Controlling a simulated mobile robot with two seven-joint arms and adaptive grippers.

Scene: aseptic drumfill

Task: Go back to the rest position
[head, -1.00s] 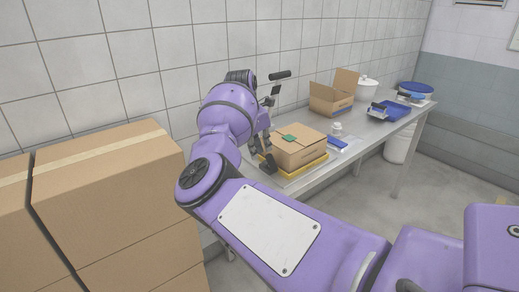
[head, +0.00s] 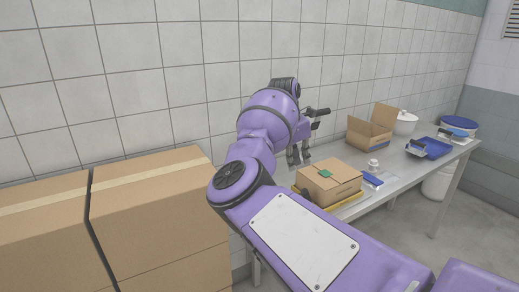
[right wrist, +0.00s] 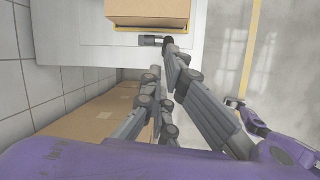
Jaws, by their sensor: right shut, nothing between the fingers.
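My right gripper (head: 300,155) is above the near end of the steel table, beyond the left side of a closed carton with a green label (head: 328,175). It is shut with nothing in it and apart from the carton. In the right wrist view, its fingers (right wrist: 163,62) point toward the table edge, and part of the carton (right wrist: 148,9) shows at the top.
The carton rests on a yellow-edged base (head: 347,202) on the steel table (head: 396,172). An open carton (head: 369,134), a white pot (head: 405,123) and a blue tray (head: 436,149) stand farther back. Large stacked boxes (head: 155,215) fill the left foreground. A tiled wall is close behind.

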